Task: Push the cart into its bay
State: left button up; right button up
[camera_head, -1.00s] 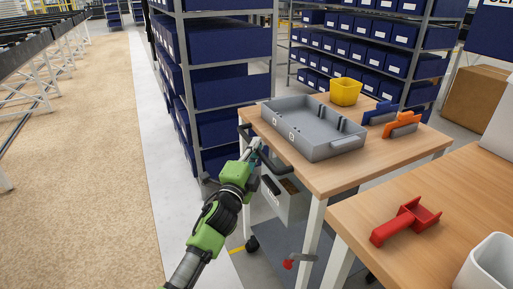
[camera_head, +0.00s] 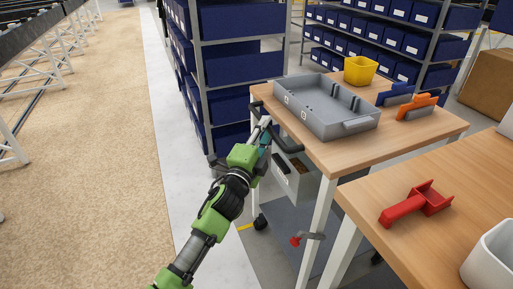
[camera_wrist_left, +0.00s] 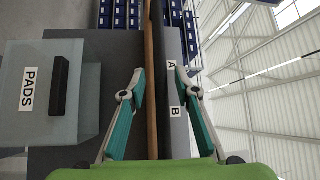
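The cart has a wooden top (camera_head: 385,145), white legs, casters and a dark bar handle (camera_head: 290,146) along its left side. A grey tray (camera_head: 346,126) lies on top, and a grey drawer (camera_head: 291,180) hangs below. My left gripper (camera_head: 264,124) is at the handle. In the left wrist view its teal fingers (camera_wrist_left: 155,72) stand apart, with the wooden edge and the tray's A and B labels beyond; the PADS drawer (camera_wrist_left: 57,93) is at left. I cannot tell whether the fingers touch the handle. My right gripper is out of view. I cannot make out the bay for certain.
A second wooden table (camera_head: 455,180) stands at the near right, with a red holder (camera_head: 415,203) on it. A yellow bin (camera_head: 360,71), blue and orange pieces stand on the cart. A shelf of blue bins (camera_head: 238,60) is close behind. The tan floor (camera_head: 90,190) at left is clear.

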pick_arm(q)
jog(key=v, duration=0.9)
jog(key=shift+s, duration=0.35)
